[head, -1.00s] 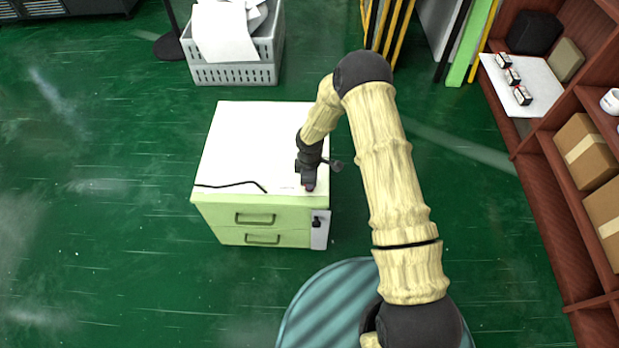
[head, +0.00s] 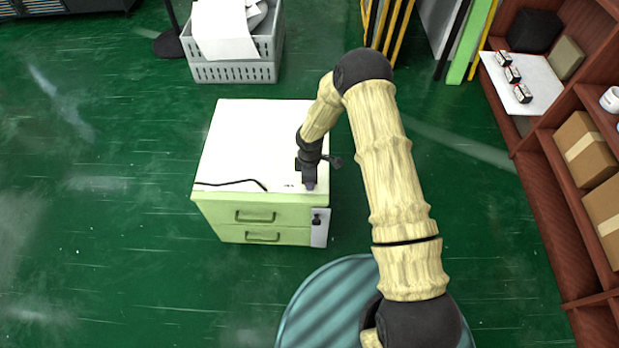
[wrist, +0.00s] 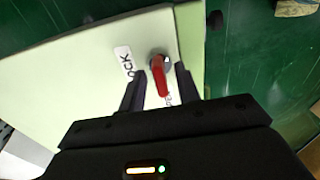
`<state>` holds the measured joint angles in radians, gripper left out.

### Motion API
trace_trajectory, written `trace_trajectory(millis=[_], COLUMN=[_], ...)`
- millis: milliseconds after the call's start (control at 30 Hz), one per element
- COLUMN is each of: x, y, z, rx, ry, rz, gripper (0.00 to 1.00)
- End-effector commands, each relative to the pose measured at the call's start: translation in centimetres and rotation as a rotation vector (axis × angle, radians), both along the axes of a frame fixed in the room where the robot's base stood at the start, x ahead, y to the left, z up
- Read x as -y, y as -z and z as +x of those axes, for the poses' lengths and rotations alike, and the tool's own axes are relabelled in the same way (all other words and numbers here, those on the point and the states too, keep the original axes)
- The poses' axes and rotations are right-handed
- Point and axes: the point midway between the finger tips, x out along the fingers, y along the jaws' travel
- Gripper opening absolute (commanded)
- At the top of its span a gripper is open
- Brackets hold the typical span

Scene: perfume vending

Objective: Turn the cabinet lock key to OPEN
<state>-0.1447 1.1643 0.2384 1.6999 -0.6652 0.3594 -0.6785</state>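The red lock key (wrist: 160,76) stands on the pale top of the cabinet (wrist: 85,75), which also shows in the head view (head: 250,140). Its handle points toward the bottom of the wrist view. A white label (wrist: 124,61) ending in "OCK" is left of the key; a second label beside the handle is mostly hidden. My gripper (wrist: 158,82) is open, with one dark finger on each side of the key and visible gaps between. In the head view my gripper (head: 309,184) is low over the cabinet's front right corner and hides the key.
A black cable (head: 230,183) lies along the cabinet top's front edge. Two drawers with handles (head: 255,217) and a small panel with a black knob (head: 318,222) are on its front. A crate of papers (head: 232,72) stands behind; a wooden shelf (head: 545,190) is at right. Green floor is clear at left.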

Motion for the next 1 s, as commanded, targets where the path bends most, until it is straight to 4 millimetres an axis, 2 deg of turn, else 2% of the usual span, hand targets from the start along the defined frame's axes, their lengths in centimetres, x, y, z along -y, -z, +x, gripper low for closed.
trace_trajectory(millis=[133,267,800,1000], x=[0.0,0.0,0.0,0.0], y=[-0.8,-2.6,-13.4,-16.5], z=[0.0,0.0,0.1,0.1], rx=[0.001,0.002,0.003,0.002], ry=[0.0,0.001,0.002,0.001], rz=[0.001,0.001,0.001,0.001], gripper=[0.33,0.33,0.33,0.33])
